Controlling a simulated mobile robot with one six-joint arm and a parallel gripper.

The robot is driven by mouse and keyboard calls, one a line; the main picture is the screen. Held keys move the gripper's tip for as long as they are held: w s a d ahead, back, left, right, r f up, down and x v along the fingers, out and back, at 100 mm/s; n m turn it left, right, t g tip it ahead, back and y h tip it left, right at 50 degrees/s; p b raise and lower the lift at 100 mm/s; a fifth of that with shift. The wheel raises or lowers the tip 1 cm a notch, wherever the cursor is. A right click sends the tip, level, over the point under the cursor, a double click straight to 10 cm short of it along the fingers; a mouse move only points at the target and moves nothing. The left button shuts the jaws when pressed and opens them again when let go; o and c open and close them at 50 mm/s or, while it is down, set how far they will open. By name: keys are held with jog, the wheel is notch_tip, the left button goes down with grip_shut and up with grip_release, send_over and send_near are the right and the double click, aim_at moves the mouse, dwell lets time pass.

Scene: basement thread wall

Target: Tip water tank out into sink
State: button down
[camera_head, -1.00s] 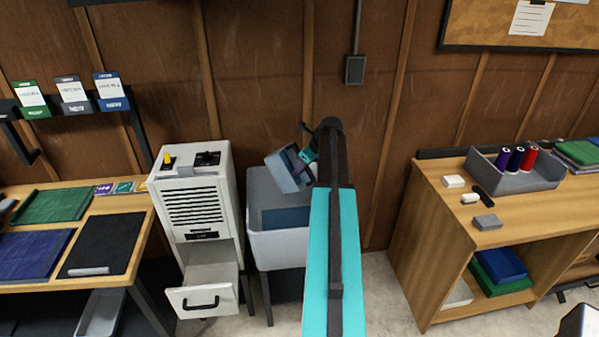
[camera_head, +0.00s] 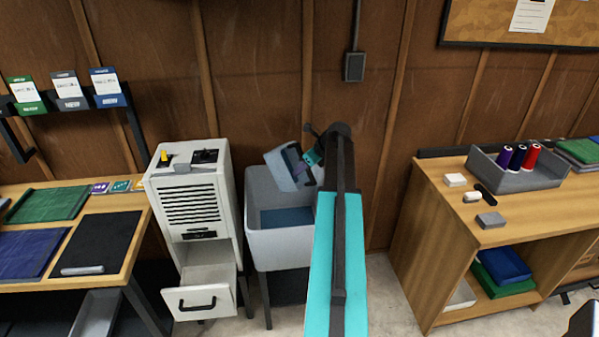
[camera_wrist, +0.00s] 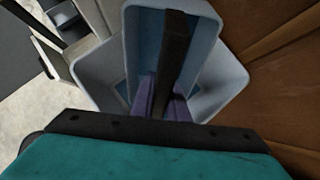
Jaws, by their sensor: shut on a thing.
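The water tank (camera_head: 284,167) is a pale blue-grey open box, held tilted above the sink. It also shows in the wrist view (camera_wrist: 139,45), with a dark bar across its opening. My gripper (camera_head: 308,160) is shut on the tank at its right side; in the wrist view its purple fingers (camera_wrist: 161,98) close around the dark bar. The sink (camera_head: 279,243) is a light grey tub on dark legs, below the tank, with a blue surface inside. In the wrist view the sink (camera_wrist: 95,75) shows behind the tank. I cannot tell whether water remains in the tank.
A white dehumidifier-like cabinet (camera_head: 192,194) stands left of the sink, its lower drawer (camera_head: 200,297) pulled out. A wooden bench (camera_head: 430,240) with a grey tray (camera_head: 515,178) of spools is at the right. A work table (camera_head: 128,250) is at the left. The wooden wall is close behind.

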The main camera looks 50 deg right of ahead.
aim_at(300, 186)
jog(key=shift+f+b, duration=0.25)
jog(key=shift+b, duration=0.05)
jog(key=shift+f+t+b, duration=0.25)
jog(key=shift+t+b, duration=0.2)
jog(key=shift+t, duration=0.15)
jog(key=shift+s+f+t+b, duration=0.15)
jog(key=shift+f+t+b, duration=1.15)
jog(key=shift+b, duration=1.2)
jog(key=shift+w+f+t+y+b, duration=0.15)
jog(key=shift+f+t+b, duration=0.15)
jog(key=shift+t+b, duration=0.9)
jog(key=shift+w+f+t+y+b, duration=0.2)
jog(key=shift+t+b, duration=0.4)
jog(key=shift+b, duration=1.15)
jog(key=shift+s, duration=0.2)
